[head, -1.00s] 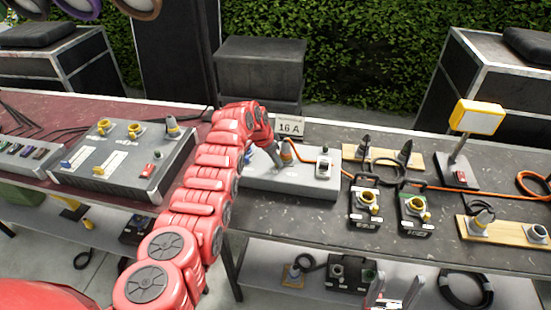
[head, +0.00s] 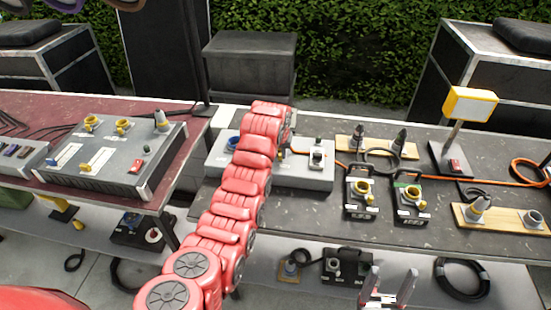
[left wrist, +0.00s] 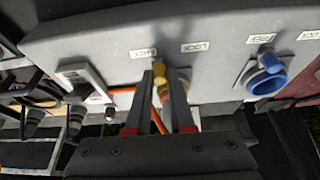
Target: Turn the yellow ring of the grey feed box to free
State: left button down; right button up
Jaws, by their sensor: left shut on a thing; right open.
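The grey feed box (head: 312,180) stands on the dark table, partly behind my red left arm in the head view. In the left wrist view its face (left wrist: 222,75) carries a yellow ring (left wrist: 160,90), with the labels FREE and LOCK beside it. My left gripper (left wrist: 160,76) is shut on the ring's yellow lug, which shows between the two fingers. The lug appears nearer the FREE label, but the fingers hide part of the ring. In the head view my arm hides most of the ring. My right gripper (head: 388,291) is open and empty, low in front of the table.
A blue socket (left wrist: 266,77) sits on the same box, with its own labels. An orange cable (head: 435,178) runs right from the box. Two black boxes with yellow rings (head: 362,195) stand to the right. A larger grey panel (head: 110,165) is on the left table.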

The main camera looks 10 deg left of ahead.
pick_arm(q)
jog(key=shift+w+d+f+n+y+b, duration=0.1)
jog(key=shift+d+n+y+b, duration=0.35)
jog(key=shift+n+b, duration=0.45)
jog(key=c, duration=0.8)
grip_release()
jog(key=shift+r, duration=0.2)
jog(key=shift+r, duration=0.3)
jog(key=p+v, duration=1.3)
jog(key=v, duration=0.3)
jog(key=shift+r, duration=0.3)
